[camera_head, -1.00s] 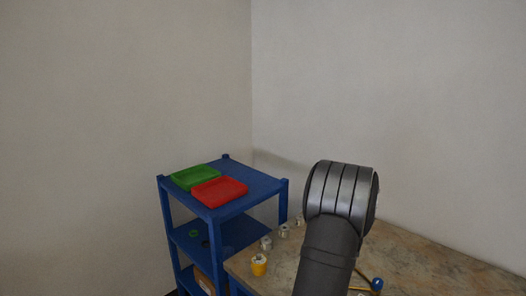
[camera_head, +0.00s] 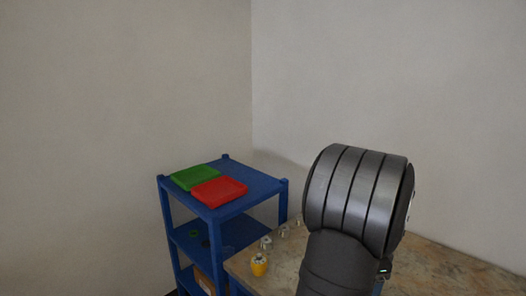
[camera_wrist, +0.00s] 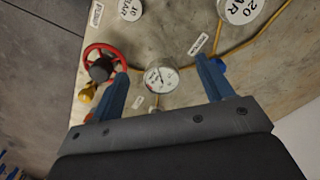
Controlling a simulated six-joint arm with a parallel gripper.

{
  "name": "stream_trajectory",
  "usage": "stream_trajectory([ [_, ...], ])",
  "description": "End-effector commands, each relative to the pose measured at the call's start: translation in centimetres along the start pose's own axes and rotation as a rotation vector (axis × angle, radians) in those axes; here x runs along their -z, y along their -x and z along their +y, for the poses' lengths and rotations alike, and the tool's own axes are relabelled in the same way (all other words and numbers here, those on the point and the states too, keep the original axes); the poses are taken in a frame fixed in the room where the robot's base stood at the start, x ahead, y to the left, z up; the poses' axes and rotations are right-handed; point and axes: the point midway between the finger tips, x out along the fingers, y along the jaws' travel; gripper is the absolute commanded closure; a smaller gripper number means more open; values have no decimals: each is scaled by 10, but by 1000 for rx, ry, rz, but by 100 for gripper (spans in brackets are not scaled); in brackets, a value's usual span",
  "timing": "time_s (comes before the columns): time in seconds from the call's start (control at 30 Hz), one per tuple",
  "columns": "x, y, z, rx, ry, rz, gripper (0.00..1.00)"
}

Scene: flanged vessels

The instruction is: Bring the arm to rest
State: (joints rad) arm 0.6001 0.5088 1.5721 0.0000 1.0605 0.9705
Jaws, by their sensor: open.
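My gripper (camera_wrist: 164,85) shows in the wrist view with its two blue fingers spread apart. It is open, with nothing held between the fingers. Beyond the fingertips is a round pressure gauge (camera_wrist: 161,78) with a white face, on the table below. In the head view my dark arm stands at the right and hides part of the table; my gripper does not show there.
The stone-topped table (camera_head: 436,270) bears a yellow fitting (camera_head: 259,265) and small metal parts. The wrist view shows a red handwheel (camera_wrist: 104,64) and labelled discs (camera_wrist: 240,10). A blue shelf (camera_head: 250,180) holds a green tray (camera_head: 193,177) and a red tray (camera_head: 219,192).

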Motion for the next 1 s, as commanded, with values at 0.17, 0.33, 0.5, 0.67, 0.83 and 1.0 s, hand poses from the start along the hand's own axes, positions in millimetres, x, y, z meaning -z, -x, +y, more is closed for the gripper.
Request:
stream_trajectory([
  [0.17,-23,-14,22,-2,1,-1,27],
  [0.33,-44,-27,43,-2,1,-1,27],
  [0.5,-64,-44,38,-3,5,-2,27],
  [0.67,-82,-60,16,-2,5,-1,27],
  [0.83,-101,-78,-6,-2,5,-1,27],
  [1.0,-118,-94,-27,-1,3,0,27],
])
